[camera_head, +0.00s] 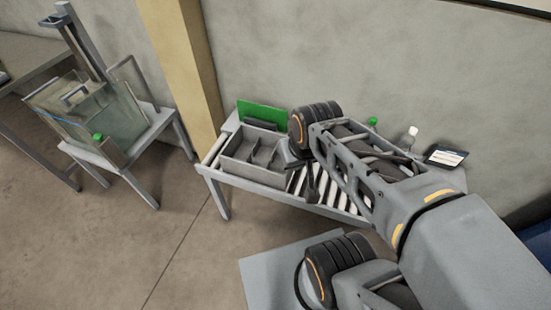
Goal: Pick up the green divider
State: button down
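The green divider (262,115) is a flat green panel. It stands upright at the back left of the grey table, behind a grey compartment tray (238,154). My gripper (300,172) is above the table, just right of the tray and to the right of and nearer than the divider. My arm's joint hides part of the gripper, and its fingers are too small and dark to tell whether they are open or shut. The right end of the divider is close to my wrist joint in the picture, and I cannot tell if any of it is hidden.
The table's slatted top (336,194) lies under my arm. A bottle with a white cap (410,136), a green-capped item (373,122) and a dark tablet-like device (446,156) stand at the right. A yellow-beige pillar (186,62) and glass tank (97,112) are left.

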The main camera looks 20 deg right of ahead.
aim_at(274, 115)
jog(key=u, duration=2.05)
jog(key=i, duration=1.6)
jog(key=z, duration=3.2)
jog(key=i, duration=0.5)
jog(key=z, duration=0.1)
